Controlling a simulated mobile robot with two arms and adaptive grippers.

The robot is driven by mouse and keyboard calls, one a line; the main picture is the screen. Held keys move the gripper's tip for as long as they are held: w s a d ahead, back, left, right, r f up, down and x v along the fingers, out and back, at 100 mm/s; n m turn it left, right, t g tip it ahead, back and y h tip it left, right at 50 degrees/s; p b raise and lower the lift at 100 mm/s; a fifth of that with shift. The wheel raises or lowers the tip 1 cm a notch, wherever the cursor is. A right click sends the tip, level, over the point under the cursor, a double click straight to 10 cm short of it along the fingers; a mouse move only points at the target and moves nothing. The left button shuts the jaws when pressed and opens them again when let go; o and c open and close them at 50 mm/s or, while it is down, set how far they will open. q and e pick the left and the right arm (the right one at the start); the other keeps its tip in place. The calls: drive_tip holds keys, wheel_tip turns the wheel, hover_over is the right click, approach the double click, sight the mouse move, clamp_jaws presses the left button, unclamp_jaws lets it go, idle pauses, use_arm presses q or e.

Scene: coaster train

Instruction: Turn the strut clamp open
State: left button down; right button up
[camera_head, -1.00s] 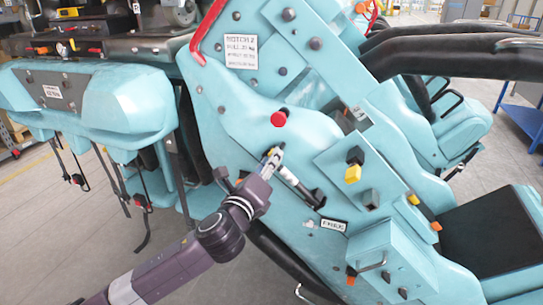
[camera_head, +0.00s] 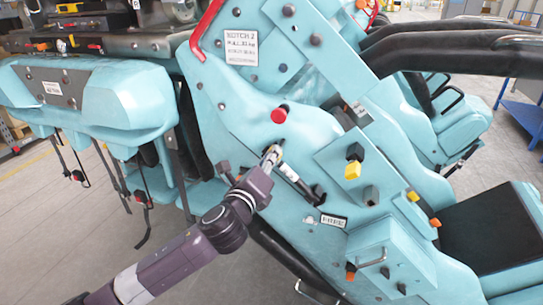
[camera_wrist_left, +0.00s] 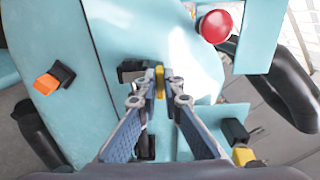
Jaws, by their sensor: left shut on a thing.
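A short black and silver strut (camera_head: 292,177) runs slantwise along the teal side panel (camera_head: 235,110) in the head view. My left gripper (camera_head: 272,154) reaches its upper end from the lower left. In the left wrist view, my left gripper (camera_wrist_left: 159,82) is shut on a small yellow piece (camera_wrist_left: 160,80) with black beside it, which looks like the strut clamp. The fingers cover much of this piece, so its exact turn angle cannot be read. My right gripper is not in view.
A red knob (camera_head: 279,116) sits just above my left gripper and also shows in the left wrist view (camera_wrist_left: 215,26). A yellow knob (camera_head: 352,170) is on a raised plate to the right. Thick black bars (camera_head: 440,50) cross the upper right.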

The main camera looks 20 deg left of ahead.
use_arm(q)
drive_tip(key=shift+f+n, duration=0.1)
drive_tip(key=shift+n, duration=0.2)
drive_tip(key=n, duration=0.5)
drive_tip(key=n+p, duration=0.1)
drive_tip(key=n, duration=1.1)
drive_tip(key=shift+f+p, duration=0.3)
drive_tip(key=shift+f, duration=0.05)
drive_tip(key=c, duration=2.1)
unclamp_jaws()
drive_tip(key=shift+s, duration=0.1)
